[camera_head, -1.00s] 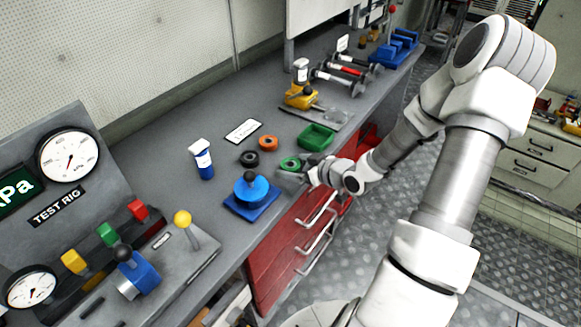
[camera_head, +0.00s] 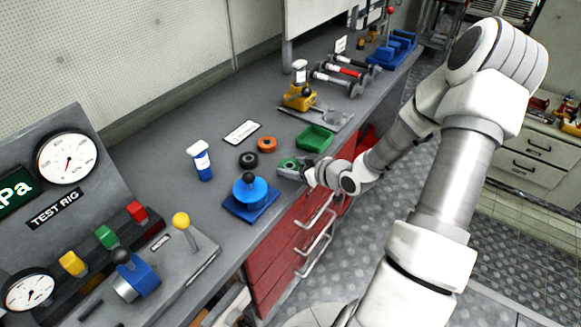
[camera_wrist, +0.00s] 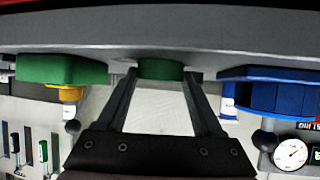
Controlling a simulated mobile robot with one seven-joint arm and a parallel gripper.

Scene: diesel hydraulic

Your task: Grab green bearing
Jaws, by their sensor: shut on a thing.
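The green bearing (camera_head: 288,162) is a small ring at the front edge of the grey bench, partly hidden by my gripper (camera_head: 287,170). In the wrist view the green bearing (camera_wrist: 161,69) sits between the tips of my two dark fingers (camera_wrist: 161,77), and my gripper is shut on it. It is at or very near the bench top; I cannot tell whether it is lifted.
A green tray (camera_head: 315,137) is just behind, and a blue fixture (camera_head: 250,197) stands to the left. A black ring (camera_head: 248,160), an orange ring (camera_head: 267,144) and a blue-and-white bottle (camera_head: 201,161) are nearby. Red drawers (camera_head: 290,245) lie below the bench edge.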

